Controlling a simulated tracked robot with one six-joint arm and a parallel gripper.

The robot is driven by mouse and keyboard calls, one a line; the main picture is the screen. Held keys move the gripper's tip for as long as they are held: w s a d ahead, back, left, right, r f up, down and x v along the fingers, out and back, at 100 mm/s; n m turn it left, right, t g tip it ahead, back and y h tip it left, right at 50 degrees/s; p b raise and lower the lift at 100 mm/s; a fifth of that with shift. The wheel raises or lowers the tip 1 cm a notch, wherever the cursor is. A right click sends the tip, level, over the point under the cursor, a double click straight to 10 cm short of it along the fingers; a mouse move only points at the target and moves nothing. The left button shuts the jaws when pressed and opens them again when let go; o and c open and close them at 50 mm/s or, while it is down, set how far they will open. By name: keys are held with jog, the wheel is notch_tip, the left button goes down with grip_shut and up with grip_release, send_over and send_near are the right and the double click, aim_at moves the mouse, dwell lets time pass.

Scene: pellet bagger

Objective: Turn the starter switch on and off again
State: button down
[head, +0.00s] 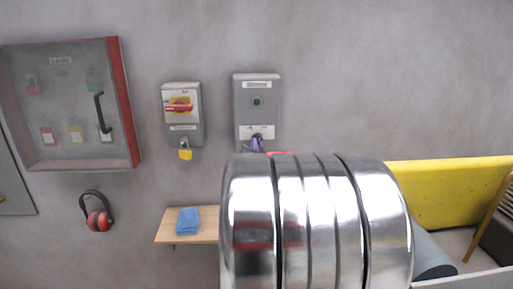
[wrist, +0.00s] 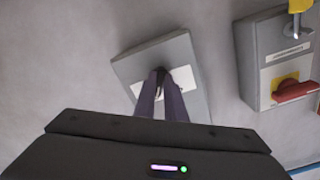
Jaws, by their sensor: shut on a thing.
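The starter box (head: 243,108) is a grey wall box with a label on top, a dark green round lamp or button (head: 257,101) and a white plate low down. The box also shows tilted in the wrist view (wrist: 183,50). My gripper (head: 257,144) is at the white plate in the head view; its two fingers (wrist: 163,78) meet over that plate in the wrist view. It is shut on the starter switch, which the fingers hide, so its position cannot be read. My shiny arm covers the area below the box.
Left of it is an isolator box with a red handle (head: 179,107) and a yellow padlock (head: 185,154). Farther left is a red-edged lockout cabinet (head: 62,105), with ear defenders (head: 99,212) below. A wooden shelf (head: 207,234) holds a blue cloth (head: 187,221). A yellow panel (head: 450,190) stands right.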

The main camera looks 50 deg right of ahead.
jog(key=n, duration=1.1)
jog(key=shift+s+d+n, duration=0.25)
jog(key=shift+n, duration=0.15)
dwell(0.3)
jog(key=c, duration=1.8)
grip_release()
jog(key=shift+a, duration=0.1)
